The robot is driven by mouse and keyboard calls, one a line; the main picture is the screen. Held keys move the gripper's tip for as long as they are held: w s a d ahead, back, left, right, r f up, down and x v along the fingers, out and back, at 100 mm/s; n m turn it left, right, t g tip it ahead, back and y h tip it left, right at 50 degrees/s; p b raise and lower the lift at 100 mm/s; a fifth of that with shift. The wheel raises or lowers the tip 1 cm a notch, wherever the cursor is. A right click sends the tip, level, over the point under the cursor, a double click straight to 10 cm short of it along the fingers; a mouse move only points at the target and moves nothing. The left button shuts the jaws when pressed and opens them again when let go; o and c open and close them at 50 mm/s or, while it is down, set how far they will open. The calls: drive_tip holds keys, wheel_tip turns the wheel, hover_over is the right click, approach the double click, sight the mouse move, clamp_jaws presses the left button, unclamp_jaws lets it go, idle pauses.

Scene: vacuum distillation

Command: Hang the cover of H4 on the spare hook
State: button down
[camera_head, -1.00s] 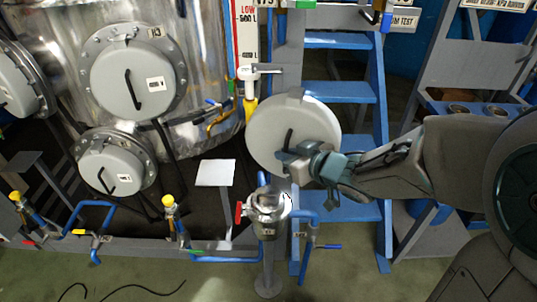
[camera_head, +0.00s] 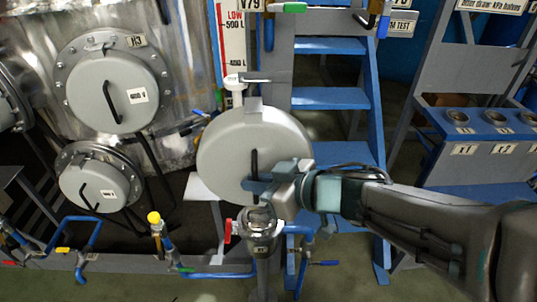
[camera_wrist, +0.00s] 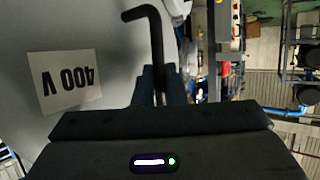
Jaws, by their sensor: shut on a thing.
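A round grey cover (camera_head: 225,150) is held up in front of the grey post in the head view. It has a small tab on its top edge and a black handle (camera_head: 254,165). My gripper (camera_head: 262,187) is shut on the handle's lower part. The wrist view shows my gripper (camera_wrist: 162,85) around the black handle (camera_wrist: 157,45), beside the cover's face (camera_wrist: 100,30) with an upside-down "400 V" label. I see no H4 tag on the cover. A grey bracket-like bar (camera_head: 266,77) is on the post above the cover; I cannot tell whether it is the hook.
Two covers, one tagged H3 (camera_head: 85,95) and a lower one (camera_head: 80,185), are on the steel vessel at left. Blue steps (camera_head: 330,98) stand behind my arm. A metal valve fitting (camera_head: 262,238) is just below the cover. A rack (camera_head: 450,150) with cups is at right.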

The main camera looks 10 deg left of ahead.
sight(258, 158)
drive_tip(key=shift+w+r, duration=0.1)
drive_tip(key=shift+w, duration=0.3)
drive_tip(key=shift+w+a+p, duration=0.25)
drive_tip(key=shift+w+p, duration=0.05)
drive_tip(key=shift+w, duration=0.7)
drive_tip(key=shift+w+a+p, duration=0.2)
drive_tip(key=shift+w+p, duration=0.1)
drive_tip(key=shift+w, duration=0.65)
drive_tip(key=shift+w+a+p, duration=0.25)
drive_tip(key=shift+w+p, duration=0.05)
drive_tip(key=shift+w, duration=0.7)
drive_tip(key=w+a+f+p, duration=0.2)
drive_tip(key=w, duration=0.6)
drive_tip(key=shift+w+f, duration=0.3)
drive_tip(key=shift+f, duration=0.1)
drive_tip(key=c, duration=1.4)
unclamp_jaws()
drive_tip(key=shift+f, duration=0.1)
